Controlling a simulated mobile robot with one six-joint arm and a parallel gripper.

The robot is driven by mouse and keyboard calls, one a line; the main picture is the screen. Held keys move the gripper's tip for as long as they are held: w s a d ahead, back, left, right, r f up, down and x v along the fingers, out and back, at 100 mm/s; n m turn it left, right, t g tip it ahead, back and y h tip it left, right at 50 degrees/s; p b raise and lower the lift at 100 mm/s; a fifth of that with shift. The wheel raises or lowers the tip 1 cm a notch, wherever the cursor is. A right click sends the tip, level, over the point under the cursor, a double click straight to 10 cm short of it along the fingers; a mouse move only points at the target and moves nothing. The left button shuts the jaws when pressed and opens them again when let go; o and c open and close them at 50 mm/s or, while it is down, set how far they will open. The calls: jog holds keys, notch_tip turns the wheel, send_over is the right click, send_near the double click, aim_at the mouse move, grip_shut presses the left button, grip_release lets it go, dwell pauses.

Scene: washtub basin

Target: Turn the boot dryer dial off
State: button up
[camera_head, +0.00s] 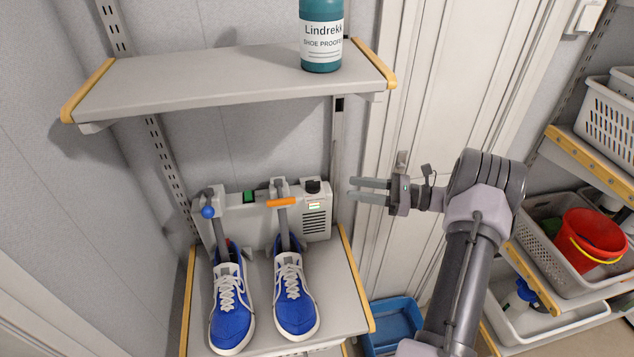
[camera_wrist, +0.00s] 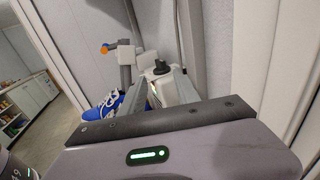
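The boot dryer (camera_head: 262,226) is a pale grey box standing at the back of the lower shelf. Its black dial (camera_head: 313,186) sits on top at the right end, above a small lit display (camera_head: 314,205) and a vent. The dial also shows in the wrist view (camera_wrist: 161,68), just beyond and between my fingers. Its setting is too small to read. My gripper (camera_head: 352,190) is open and empty, to the right of the dial and apart from it, with its fingers pointing left toward it.
Blue shoes (camera_head: 232,310) sit on the dryer's tubes, with an orange handle (camera_head: 281,202) and a blue ball (camera_head: 208,212) nearby. An upper shelf (camera_head: 210,84) with a teal bottle (camera_head: 321,40) overhangs the dryer. A blue tub (camera_head: 393,325) stands below right.

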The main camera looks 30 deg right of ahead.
aim_at(319, 183)
jog(key=x, duration=0.9)
jog(key=shift+w+a, duration=0.2)
jog(key=shift+a, duration=0.15)
jog(key=shift+c, duration=0.5)
